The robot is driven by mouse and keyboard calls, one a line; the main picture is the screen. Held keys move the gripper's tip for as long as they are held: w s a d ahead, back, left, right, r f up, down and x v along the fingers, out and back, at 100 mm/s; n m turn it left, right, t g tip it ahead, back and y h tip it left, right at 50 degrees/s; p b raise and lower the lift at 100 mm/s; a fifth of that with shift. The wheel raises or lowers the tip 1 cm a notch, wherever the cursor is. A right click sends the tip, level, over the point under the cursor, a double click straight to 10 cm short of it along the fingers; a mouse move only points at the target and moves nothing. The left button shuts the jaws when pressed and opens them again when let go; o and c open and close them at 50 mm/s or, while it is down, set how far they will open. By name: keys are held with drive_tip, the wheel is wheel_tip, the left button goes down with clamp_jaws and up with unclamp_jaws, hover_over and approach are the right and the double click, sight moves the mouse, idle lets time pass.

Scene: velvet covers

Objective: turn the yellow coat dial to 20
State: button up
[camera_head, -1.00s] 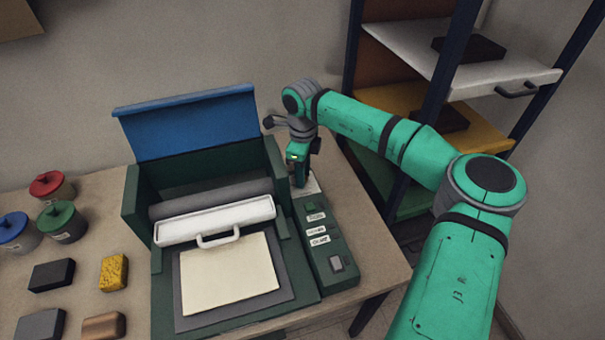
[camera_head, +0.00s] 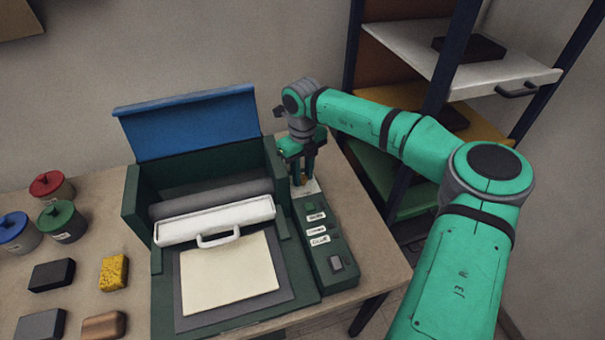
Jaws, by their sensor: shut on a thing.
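My gripper (camera_head: 303,176) points down at the back end of the control panel (camera_head: 320,240), on the right side of the green machine. Its two fingers are shut on the yellow coat dial, which the fingers mostly hide. A pale dial plate (camera_head: 313,188) shows around the fingertips. Its marks are too small to read, so I cannot tell which number the dial points to.
The panel has a green button (camera_head: 310,207), labels and a grey switch (camera_head: 336,263). The machine's blue lid (camera_head: 190,125) stands open left of my gripper. A white roller cover with a handle (camera_head: 219,238) lies in front. A shelf rack (camera_head: 455,60) stands behind my arm.

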sight(302, 178)
drive_tip(key=shift+m, duration=0.3)
drive_tip(key=o, duration=1)
drive_tip(key=shift+o, duration=0.2)
wheel_tip(302, 178, up, 11)
idle(0.3)
